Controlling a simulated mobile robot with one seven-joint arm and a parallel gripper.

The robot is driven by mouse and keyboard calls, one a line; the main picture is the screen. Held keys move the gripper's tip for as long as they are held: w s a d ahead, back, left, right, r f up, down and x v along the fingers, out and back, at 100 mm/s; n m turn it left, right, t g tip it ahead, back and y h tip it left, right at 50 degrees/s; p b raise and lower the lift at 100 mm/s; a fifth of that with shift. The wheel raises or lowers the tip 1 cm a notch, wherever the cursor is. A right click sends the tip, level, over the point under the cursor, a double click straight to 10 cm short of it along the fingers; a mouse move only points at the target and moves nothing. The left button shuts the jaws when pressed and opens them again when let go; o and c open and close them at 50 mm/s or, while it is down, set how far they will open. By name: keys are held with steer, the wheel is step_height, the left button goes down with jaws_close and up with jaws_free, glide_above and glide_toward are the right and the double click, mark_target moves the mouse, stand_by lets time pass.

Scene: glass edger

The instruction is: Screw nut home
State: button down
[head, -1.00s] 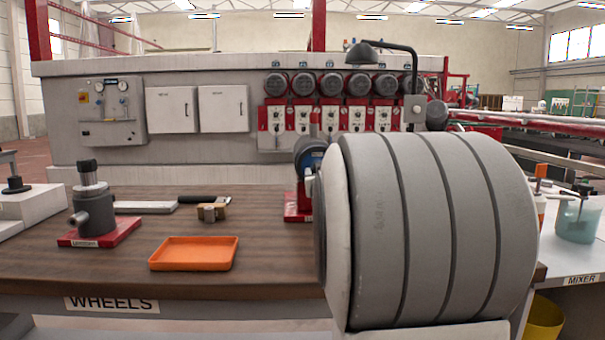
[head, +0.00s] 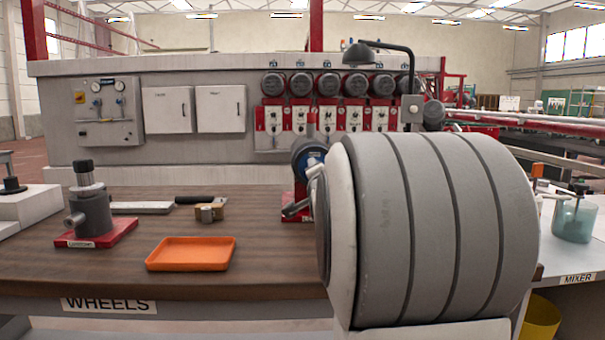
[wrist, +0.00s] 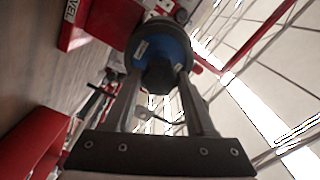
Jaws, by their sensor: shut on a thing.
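In the wrist view my gripper (wrist: 158,80) has its two fingers on either side of a dark nut (wrist: 159,76) and is shut on it. The nut sits in front of a blue round wheel face (wrist: 176,47) with small white labels; the thread and any gap behind the nut are hidden. In the head view the blue wheel (head: 311,156) stands on a red mount (head: 300,188) at the bench's back. My large grey arm link covers its right side, and the nut cannot be made out there.
An orange tray (head: 192,254), a grey post on a red base (head: 110,230), a small brass-coloured block (head: 209,212) and a black-handled tool (head: 200,200) are on the wooden bench (head: 260,262). A blue-green beaker (head: 575,220) stands on the right table.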

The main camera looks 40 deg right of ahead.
steer(key=m, duration=1.2)
steer(key=shift+m, duration=0.3)
steer(key=shift+c, duration=2.2)
jaws_free()
